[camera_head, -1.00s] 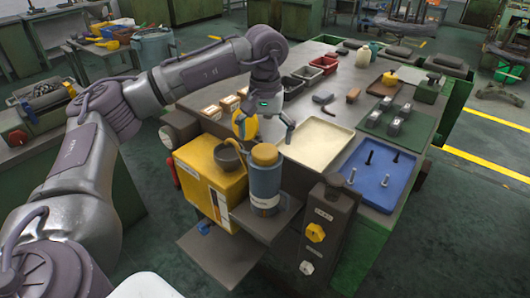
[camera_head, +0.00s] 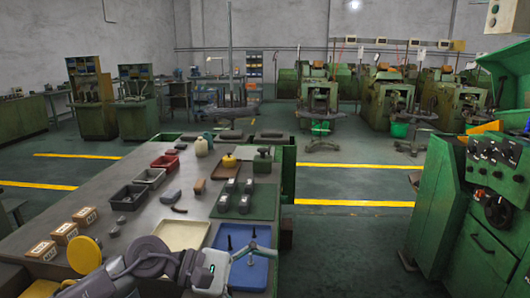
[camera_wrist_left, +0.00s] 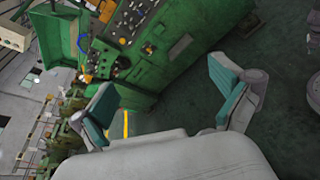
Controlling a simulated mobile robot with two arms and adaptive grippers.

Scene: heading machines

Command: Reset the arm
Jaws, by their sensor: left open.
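My left arm (camera_head: 150,262) reaches in along the bottom of the head view, low over the near edge of the workbench. My left gripper (camera_head: 262,248) is in front of the blue tray (camera_head: 248,278) in that view and partly covers it. In the left wrist view my left gripper (camera_wrist_left: 167,100) is open, its two teal-padded fingers wide apart with nothing between them. Behind the fingers that view shows a green machine and dark floor. My right gripper is not in view.
The workbench (camera_head: 140,205) holds small boxes (camera_head: 65,233), a cream tray (camera_head: 186,235), bins (camera_head: 128,197), and a green mat with metal blocks (camera_head: 245,200). A green control machine (camera_head: 450,205) stands at the right. Open floor (camera_head: 345,235) lies between it and the bench.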

